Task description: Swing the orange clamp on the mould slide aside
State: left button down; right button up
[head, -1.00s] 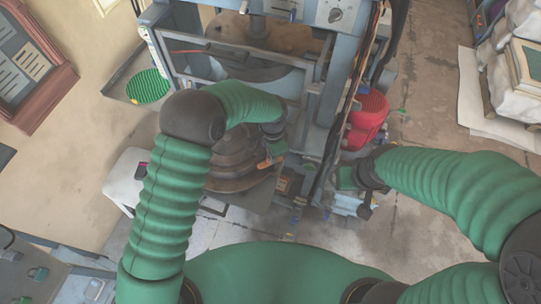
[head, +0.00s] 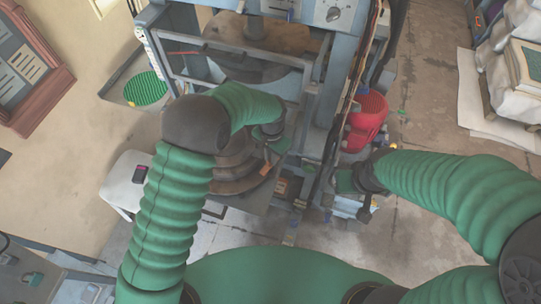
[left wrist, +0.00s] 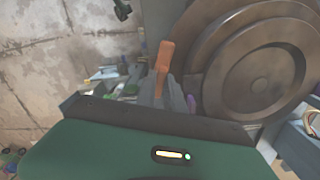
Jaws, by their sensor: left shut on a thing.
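The orange clamp (head: 266,168) shows as a small orange piece at the right edge of the round brown mould (head: 232,172), mostly hidden by my left gripper (head: 273,150). In the left wrist view its orange handle (left wrist: 164,58) sticks up from between the grey fingers of my left gripper (left wrist: 160,93), which is shut on it. The mould's stepped discs (left wrist: 258,80) lie just right of the handle. My right gripper (head: 347,181) is beside the press's right side, apart from the clamp; I cannot tell its jaw state.
The blue-grey press frame (head: 310,100) stands behind the mould. A red object (head: 366,115) is at its right. A tray with a green round mat (head: 146,88) is at the left, and a white stool (head: 126,180) stands below it. The floor at right is mostly clear.

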pick_arm(q)
jog(key=shift+w+d+r, duration=0.1)
jog(key=shift+d, duration=0.05)
jog(key=c, duration=1.5)
grip_release()
jog(key=shift+o, duration=0.3)
jog(key=shift+d, duration=0.1)
pick_arm(e)
jog(key=shift+d, duration=0.3)
